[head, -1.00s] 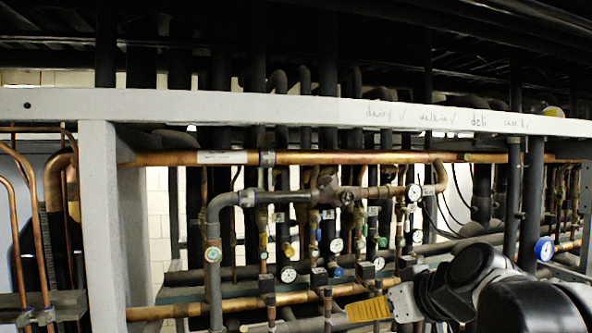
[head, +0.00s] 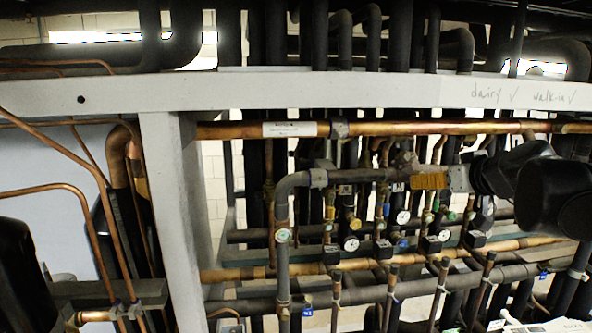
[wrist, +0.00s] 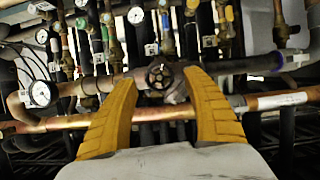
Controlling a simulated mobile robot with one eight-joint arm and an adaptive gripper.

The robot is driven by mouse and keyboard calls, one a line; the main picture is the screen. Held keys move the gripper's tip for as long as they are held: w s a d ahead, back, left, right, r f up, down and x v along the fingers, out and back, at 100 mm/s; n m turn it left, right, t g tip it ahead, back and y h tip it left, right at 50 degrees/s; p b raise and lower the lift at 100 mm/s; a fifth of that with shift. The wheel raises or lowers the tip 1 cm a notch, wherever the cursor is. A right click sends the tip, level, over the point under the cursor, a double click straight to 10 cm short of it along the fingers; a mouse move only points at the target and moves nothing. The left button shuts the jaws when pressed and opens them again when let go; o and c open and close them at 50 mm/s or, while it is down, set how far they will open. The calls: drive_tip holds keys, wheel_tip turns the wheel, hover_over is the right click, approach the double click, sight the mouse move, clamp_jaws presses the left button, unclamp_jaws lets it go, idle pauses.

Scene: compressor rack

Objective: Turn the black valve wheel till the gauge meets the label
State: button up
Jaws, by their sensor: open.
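The black valve wheel (wrist: 160,75) sits on a dark pipe at the middle of the wrist view, facing the camera. My gripper (wrist: 159,77) is open and empty. Its two yellow fingers appear on either side of the wheel; contact cannot be seen. A white round gauge (wrist: 40,93) is on the same pipe run at the left, with a small pale label (wrist: 24,97) beside it. Its needle is too small to read. In the head view, my gripper (head: 430,181) is in front of the pipes, and the wheel and that gauge are hidden behind it and my arm.
A copper pipe (head: 380,129) with a white label (head: 290,129) runs above the valve pipe. A grey beam (head: 300,90) crosses above and a grey post (head: 175,220) stands left. Several more gauges (head: 351,244) and thin pipes crowd the rack below.

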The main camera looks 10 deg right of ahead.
drive_tip(key=shift+x, duration=1.3)
drive_tip(key=c, duration=0.9)
drive_tip(key=shift+w, duration=0.1)
clamp_jaws()
